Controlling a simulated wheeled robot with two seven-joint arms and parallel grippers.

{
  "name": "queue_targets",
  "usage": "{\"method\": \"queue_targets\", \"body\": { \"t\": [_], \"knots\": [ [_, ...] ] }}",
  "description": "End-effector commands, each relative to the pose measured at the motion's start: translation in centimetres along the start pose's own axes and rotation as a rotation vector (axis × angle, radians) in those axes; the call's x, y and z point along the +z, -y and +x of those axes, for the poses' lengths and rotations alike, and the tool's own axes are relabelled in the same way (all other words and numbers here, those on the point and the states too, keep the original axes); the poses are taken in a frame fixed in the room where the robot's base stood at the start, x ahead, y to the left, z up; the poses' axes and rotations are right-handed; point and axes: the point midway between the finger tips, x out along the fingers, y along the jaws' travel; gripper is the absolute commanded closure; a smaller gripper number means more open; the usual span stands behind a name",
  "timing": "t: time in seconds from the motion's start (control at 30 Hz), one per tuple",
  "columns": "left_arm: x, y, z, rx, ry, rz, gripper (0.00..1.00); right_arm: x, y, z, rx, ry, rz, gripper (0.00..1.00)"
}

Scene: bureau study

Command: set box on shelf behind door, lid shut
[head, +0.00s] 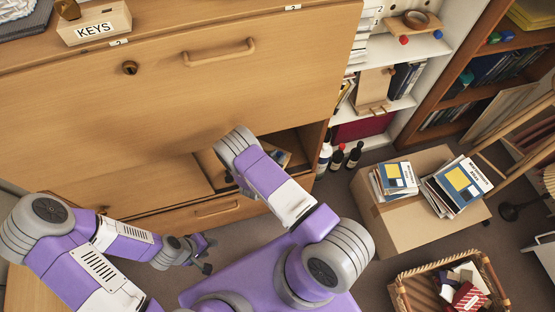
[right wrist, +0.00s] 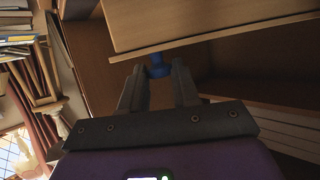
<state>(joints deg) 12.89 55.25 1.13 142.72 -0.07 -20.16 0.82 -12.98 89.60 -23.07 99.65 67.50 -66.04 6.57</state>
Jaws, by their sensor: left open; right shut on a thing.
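A wooden box (head: 95,22) labelled KEYS stands on top of the bureau at the upper left; I cannot tell how its lid sits. The bureau's large front panel (head: 180,100) is closed. Below it is an open compartment (head: 290,142) with some items partly visible inside. My right gripper (right wrist: 158,88) is shut on a blue knob (right wrist: 157,68) just below a light wooden panel (right wrist: 205,25); whether this panel is a door is unclear. In the head view my right wrist hides this grip. My left gripper (head: 207,255) is open and empty, low in front of the bureau.
Dark bottles (head: 345,157) stand on the floor right of the bureau. A cardboard box (head: 415,220) bears books, and a wicker basket (head: 447,285) sits in front of it. White shelves (head: 400,105) and a brown bookcase (head: 450,95) stand at the right.

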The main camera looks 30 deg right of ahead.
Motion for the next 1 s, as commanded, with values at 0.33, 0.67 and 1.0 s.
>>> {"method": "queue_targets", "body": {
  "t": [0.33, 0.67, 1.0],
  "knots": [
    [-0.1, 0.2, 0.7, 0.000, 0.000, 0.000, 0.57, 1.6, -0.1, 0.6, 0.001, 0.003, -0.003, 0.65],
    [-0.1, 0.3, 0.7, 0.000, -0.001, 0.000, 0.57, 1.6, -0.1, 0.6, 0.001, 0.001, -0.001, 0.44],
    [0.0, -0.2, -0.6, 0.000, 0.000, 0.000, 0.57, 1.3, 0.0, -2.6, -0.002, 0.003, -0.003, 0.44]
  ]
}}
